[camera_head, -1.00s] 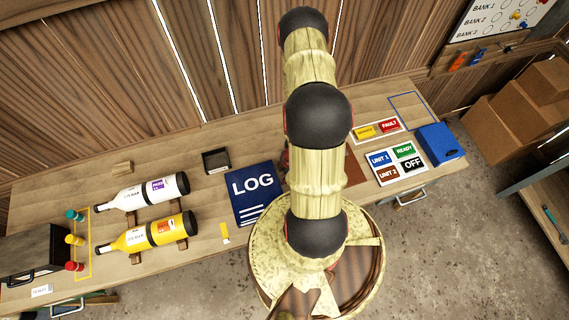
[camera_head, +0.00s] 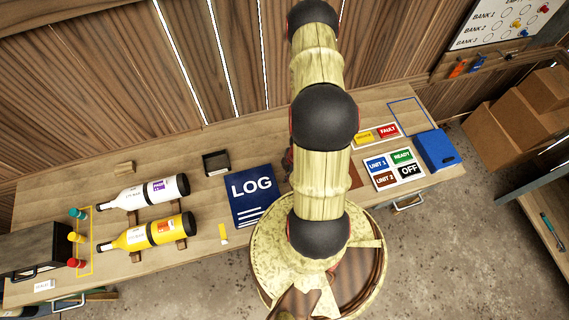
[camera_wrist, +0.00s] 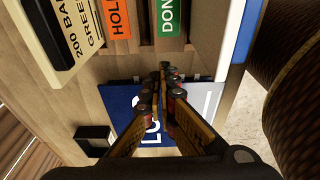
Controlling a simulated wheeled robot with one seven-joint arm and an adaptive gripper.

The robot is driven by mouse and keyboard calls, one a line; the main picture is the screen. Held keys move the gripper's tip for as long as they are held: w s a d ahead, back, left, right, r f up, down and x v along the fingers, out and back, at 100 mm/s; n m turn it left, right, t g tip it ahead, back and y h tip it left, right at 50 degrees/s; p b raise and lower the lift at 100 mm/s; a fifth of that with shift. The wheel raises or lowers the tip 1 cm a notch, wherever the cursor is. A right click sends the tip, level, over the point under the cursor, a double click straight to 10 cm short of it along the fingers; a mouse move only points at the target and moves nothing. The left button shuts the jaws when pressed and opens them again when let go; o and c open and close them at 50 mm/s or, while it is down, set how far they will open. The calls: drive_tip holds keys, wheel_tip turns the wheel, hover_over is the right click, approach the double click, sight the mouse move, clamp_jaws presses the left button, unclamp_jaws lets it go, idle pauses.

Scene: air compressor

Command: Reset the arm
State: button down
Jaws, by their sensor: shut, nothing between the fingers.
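My arm rises through the middle of the head view, in front of the workbench (camera_head: 110,172). My gripper (camera_wrist: 163,82) shows in the wrist view, with its fingers together and nothing between them. It points over the blue LOG book (camera_wrist: 128,98), part of which the fingers cover. I cannot tell the gap between the fingertips and the book. In the head view the LOG book (camera_head: 252,205) lies flat left of my arm, and the gripper is hidden behind the arm.
White and yellow bottles (camera_head: 150,192) lie on racks at the left. A small black box (camera_head: 216,163) stands near the LOG book. Status cards (camera_head: 394,170) and a blue box (camera_head: 437,150) are at the right. HOLD (camera_wrist: 118,18) and DONE tags show in the wrist view.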

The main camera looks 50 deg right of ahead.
drive_tip(key=s+d, duration=0.1)
drive_tip(key=d, duration=0.1)
drive_tip(key=s+d+r, duration=0.1)
drive_tip(key=d, duration=0.1)
drive_tip(key=s+d, duration=0.1)
drive_tip(key=s, duration=0.1)
drive_tip(key=shift+s+d+r, duration=0.1)
drive_tip(key=shift+d+r, duration=0.3)
